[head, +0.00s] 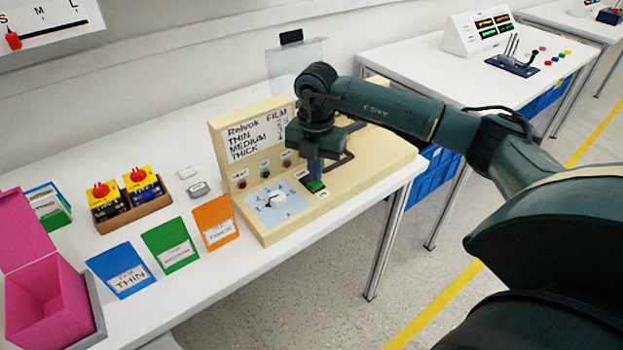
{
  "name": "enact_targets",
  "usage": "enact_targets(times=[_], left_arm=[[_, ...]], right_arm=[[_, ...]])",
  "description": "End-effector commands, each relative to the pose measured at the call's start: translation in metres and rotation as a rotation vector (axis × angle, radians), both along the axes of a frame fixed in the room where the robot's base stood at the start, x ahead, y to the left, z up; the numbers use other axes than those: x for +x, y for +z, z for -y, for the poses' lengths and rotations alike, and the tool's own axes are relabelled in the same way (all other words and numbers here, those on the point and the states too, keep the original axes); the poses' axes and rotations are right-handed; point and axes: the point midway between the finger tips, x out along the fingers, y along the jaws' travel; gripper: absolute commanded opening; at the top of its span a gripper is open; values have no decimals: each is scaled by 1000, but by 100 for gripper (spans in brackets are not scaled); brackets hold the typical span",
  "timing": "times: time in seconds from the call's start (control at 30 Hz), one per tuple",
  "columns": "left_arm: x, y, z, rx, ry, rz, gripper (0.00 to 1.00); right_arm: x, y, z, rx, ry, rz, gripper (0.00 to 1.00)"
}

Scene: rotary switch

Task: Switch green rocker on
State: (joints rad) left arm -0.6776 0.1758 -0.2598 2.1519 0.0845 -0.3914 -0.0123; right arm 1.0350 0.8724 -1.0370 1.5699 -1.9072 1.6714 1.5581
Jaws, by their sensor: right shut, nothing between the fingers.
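The green rocker (316,186) sits in a dark frame on the cream console (345,192), right of the rotary dial. My right gripper (315,175) points down right over the rocker. Its fingers are shut and empty, with the tips at or just above the rocker's far part; I cannot tell if they touch. The gripper hides part of the rocker, so its on or off position is not clear. The white rotary dial (278,198) is on a light blue plate. My left gripper is not in view.
Blue (121,270), green (170,245) and orange (215,222) cards lie left of the console. A box with yellow-topped items (126,200) and a pink box (45,300) stand farther left. The console's upright panel (255,150) rises behind the dial. Bare white table lies in front.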

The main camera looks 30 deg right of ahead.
Motion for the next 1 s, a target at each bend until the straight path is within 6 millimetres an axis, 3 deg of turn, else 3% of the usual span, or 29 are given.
enact_targets(times=[0.63, 1.0], left_arm=[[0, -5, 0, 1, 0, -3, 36], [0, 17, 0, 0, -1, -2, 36]], right_arm=[[-1, -8, 0, -1, 1, -3, 0], [0, 20, 0, 0, 1, -2, 0]])
